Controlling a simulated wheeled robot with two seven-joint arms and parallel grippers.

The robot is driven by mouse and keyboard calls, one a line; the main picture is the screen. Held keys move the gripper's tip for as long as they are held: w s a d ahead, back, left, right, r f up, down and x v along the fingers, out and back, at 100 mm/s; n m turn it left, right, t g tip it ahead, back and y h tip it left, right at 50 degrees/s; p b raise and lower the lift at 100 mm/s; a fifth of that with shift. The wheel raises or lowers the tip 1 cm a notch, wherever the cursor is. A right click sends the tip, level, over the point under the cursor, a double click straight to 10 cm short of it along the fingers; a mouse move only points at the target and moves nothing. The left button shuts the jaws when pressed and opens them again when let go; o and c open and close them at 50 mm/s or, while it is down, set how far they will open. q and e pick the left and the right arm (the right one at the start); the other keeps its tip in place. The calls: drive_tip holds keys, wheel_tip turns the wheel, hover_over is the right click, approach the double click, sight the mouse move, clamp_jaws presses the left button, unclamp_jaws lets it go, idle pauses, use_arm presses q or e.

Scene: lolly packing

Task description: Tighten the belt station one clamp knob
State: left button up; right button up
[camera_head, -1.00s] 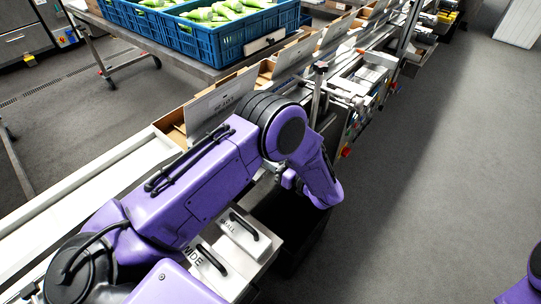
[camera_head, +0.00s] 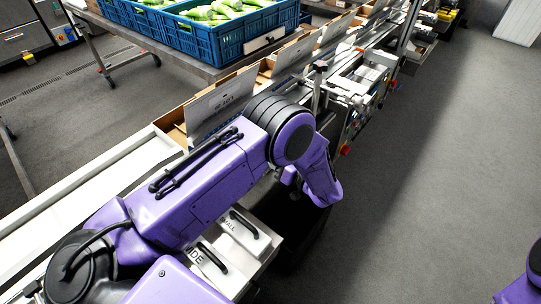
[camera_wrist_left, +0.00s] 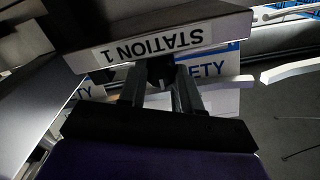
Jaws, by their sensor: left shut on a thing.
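In the left wrist view a plate labelled STATION 1 (camera_wrist_left: 165,48) hangs upside down across the top. My left gripper (camera_wrist_left: 160,90) reaches to just below it, its two dark fingers shut on a small dark knob (camera_wrist_left: 160,72). The knob is mostly hidden between the fingers, so its turn cannot be read. In the head view my purple left arm reaches over the belt line and bends down at its front side, hiding the knob and most of the gripper.
Cartons (camera_head: 222,103) stand along the belt (camera_head: 90,200). A blue crate (camera_head: 235,45) of green goods sits on a table behind. Handled pieces (camera_head: 245,235) lie below my left arm. The grey floor (camera_head: 440,180) at right is clear.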

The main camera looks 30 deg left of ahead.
use_arm(q)
drive_tip(key=o, duration=1)
drive_tip(key=shift+o, duration=0.2)
drive_tip(key=shift+d, duration=0.1)
drive_tip(key=s+d+b, duration=0.1)
drive_tip(key=d+b, duration=0.2)
drive_tip(key=d, duration=0.7)
drive_tip(key=shift+s+d, duration=0.15)
drive_tip(key=shift+s, duration=0.05)
drive_tip(key=shift+r, duration=0.1)
